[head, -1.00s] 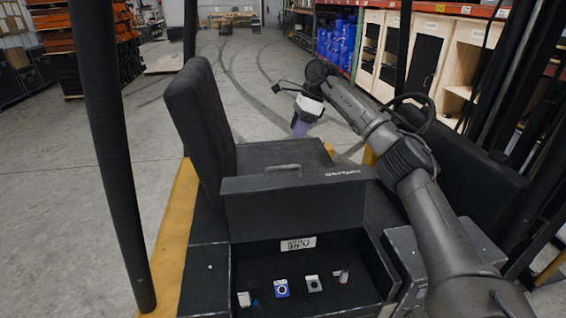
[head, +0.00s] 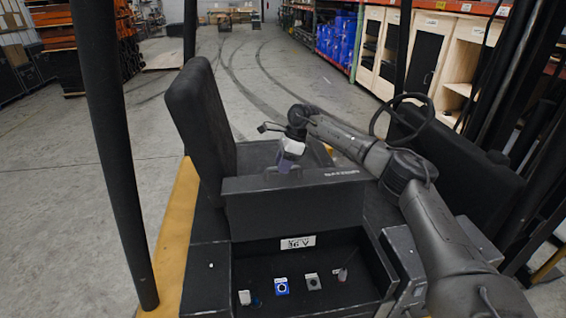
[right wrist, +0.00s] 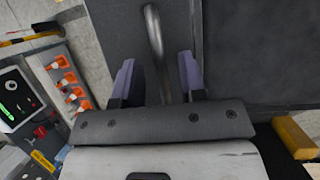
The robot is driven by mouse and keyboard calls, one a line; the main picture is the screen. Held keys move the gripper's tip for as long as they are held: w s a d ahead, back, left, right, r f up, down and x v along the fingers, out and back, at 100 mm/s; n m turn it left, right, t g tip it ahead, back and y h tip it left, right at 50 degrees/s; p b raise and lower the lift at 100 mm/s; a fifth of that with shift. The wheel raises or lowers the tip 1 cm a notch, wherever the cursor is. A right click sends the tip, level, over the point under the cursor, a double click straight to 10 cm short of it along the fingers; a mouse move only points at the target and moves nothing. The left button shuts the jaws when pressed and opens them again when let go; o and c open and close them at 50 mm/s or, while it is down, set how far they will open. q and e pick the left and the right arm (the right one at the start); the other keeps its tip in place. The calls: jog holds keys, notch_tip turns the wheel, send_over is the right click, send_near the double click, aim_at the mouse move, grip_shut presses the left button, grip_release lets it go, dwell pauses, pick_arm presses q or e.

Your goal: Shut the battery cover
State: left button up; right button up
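The battery cover (head: 300,206) is a dark grey panel standing raised, with the compartment (head: 345,300) in front of it open. A metal bar handle (right wrist: 156,45) on the cover shows in the right wrist view, running between the fingers. My right gripper (head: 284,164) is at the cover's top edge in the head view, pointing down, and hides part of the handle there. Its two purple fingers (right wrist: 158,80) are apart, one on each side of the handle, with gaps visible. My left gripper is not in view.
The compartment holds a blue item (head: 281,287), a grey item (head: 312,282) and a white label (head: 297,242). A seat back (head: 200,120) stands left of the cover, a steering wheel (head: 405,98) at the right. A black post (head: 105,150) rises at the left.

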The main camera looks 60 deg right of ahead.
jog(key=shift+c, duration=0.5)
grip_shut()
